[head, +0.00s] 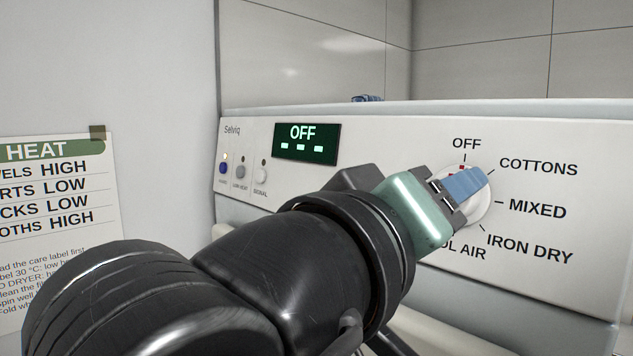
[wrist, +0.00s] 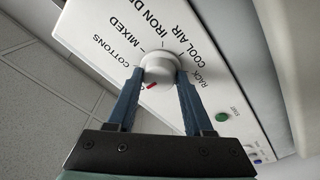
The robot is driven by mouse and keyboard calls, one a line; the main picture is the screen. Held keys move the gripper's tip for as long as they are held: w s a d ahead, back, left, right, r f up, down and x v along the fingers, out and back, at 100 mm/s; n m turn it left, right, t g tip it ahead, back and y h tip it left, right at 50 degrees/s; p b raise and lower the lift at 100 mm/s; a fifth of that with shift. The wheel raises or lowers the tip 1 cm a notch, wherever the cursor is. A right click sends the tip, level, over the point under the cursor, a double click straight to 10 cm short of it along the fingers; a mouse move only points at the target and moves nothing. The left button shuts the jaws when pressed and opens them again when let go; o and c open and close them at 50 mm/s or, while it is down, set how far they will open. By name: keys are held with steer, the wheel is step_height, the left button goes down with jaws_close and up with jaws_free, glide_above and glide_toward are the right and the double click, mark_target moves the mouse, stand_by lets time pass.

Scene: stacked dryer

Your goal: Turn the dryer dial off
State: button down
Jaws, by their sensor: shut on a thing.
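The dryer dial (head: 481,209) is a white round knob on the white control panel, ringed by OFF, COTTONS, MIXED, IRON DRY and COOL AIR. In the wrist view the dial (wrist: 160,66) sits between the two blue fingers of my gripper (wrist: 156,76), which is shut on it from both sides. A red mark shows on the dial's lower edge there. In the head view my gripper (head: 470,181) covers part of the dial, and red shows just below the OFF label. The green display (head: 305,144) reads OFF.
Several small buttons (head: 240,171) with lamps are at the panel's left; the leftmost lamp glows. A green START button (wrist: 222,117) shows in the wrist view. A heat-setting notice (head: 60,215) hangs on the left wall. My arm hides the lower middle of the panel.

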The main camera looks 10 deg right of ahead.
steer(key=shift+n, duration=0.3)
steer(key=shift+c, duration=1.5)
jaws_free()
steer(key=p+v, duration=0.1)
steer(key=v, duration=1.2)
steer(key=shift+p, duration=0.4)
steer(key=shift+d+f, duration=0.1)
